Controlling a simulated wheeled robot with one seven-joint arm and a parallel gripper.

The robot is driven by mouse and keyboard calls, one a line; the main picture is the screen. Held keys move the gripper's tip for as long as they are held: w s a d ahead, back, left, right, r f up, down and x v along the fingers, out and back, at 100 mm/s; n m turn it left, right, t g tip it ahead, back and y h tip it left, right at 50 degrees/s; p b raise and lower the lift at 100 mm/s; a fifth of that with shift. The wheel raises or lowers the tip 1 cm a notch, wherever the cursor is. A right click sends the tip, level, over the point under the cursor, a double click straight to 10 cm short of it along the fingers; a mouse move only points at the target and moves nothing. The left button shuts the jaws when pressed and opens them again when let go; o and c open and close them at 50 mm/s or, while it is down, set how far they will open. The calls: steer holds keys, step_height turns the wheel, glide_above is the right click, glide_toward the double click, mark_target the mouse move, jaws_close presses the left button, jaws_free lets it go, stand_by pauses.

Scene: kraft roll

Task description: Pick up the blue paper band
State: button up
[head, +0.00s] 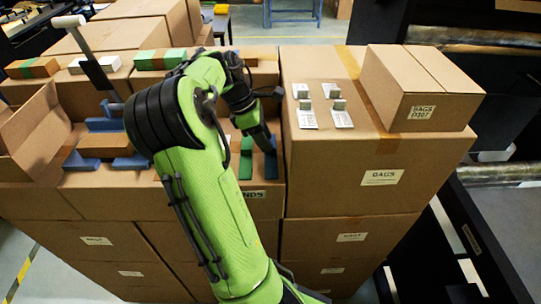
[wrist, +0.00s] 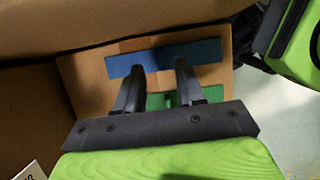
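A flat blue paper band (head: 271,166) lies on a cardboard box top beside a green band (head: 246,160) in the head view. In the wrist view the blue band (wrist: 205,51) runs across just beyond my fingertips, and the green band (wrist: 212,94) lies nearer, partly hidden by my fingers. My gripper (wrist: 160,66) is open, its two fingers apart with nothing held between them. The fingertips overlap the near edge of the blue band in the picture; I cannot tell whether they touch it. My own arm hides part of this area in the head view.
On the left, blue blocks (head: 105,124) surround a brown bundle (head: 103,146) by an open carton flap (head: 36,128). Several small silver pieces with white labels (head: 342,118) lie on the right box top, next to a closed carton (head: 410,83). Banded bundles line the back.

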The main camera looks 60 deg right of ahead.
mark_target(274, 155)
steer(key=x, duration=0.3)
steer(key=shift+s, duration=0.1)
steer(key=shift+d+f, duration=0.1)
steer(key=shift+f, duration=0.1)
steer(key=shift+r, duration=0.1)
steer(key=shift+c, duration=1.4)
jaws_close()
step_height(274, 155, up, 10)
steer(key=p, duration=0.1)
steer(key=shift+p, duration=0.35)
